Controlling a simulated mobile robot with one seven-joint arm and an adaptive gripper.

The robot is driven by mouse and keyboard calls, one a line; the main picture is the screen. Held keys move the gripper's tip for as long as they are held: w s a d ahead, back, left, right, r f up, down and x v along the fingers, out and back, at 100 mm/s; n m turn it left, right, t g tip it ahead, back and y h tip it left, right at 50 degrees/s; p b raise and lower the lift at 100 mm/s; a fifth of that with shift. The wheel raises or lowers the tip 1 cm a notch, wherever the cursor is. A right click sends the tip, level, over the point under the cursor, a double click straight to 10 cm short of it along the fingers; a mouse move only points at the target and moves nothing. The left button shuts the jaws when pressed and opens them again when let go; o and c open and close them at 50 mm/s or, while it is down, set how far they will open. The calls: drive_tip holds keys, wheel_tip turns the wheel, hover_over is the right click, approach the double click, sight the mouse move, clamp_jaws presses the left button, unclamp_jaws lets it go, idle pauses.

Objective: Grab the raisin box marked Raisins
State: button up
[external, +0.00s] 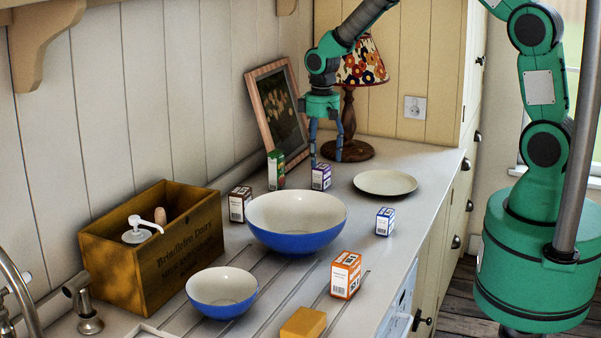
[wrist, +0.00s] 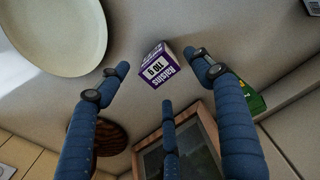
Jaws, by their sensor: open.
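The raisin box (external: 321,177) is a small purple and white carton standing on the counter towards the back, in front of the lamp. In the wrist view the raisin box (wrist: 157,68) shows the word "Raisins" and lies just beyond my fingertips, roughly between the two outer fingers. My gripper (external: 327,160) points down just behind and above the box in the external view. In the wrist view my gripper (wrist: 160,80) has its three blue fingers spread, with nothing held. I cannot tell the exact gap between fingers and box.
A green box (external: 276,169) stands close left of the raisin box, before a framed picture (external: 278,108). A lamp (external: 352,125) stands right behind my gripper. A plate (external: 386,182) lies to the right. A large blue bowl (external: 297,239) and several other boxes stand nearer.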

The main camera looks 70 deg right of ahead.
sight(323, 166)
drive_tip(key=shift+d+f+b, duration=0.1)
drive_tip(key=shift+f+b, duration=0.2)
drive_tip(key=shift+f, duration=2.25)
drive_tip(key=c, duration=1.5)
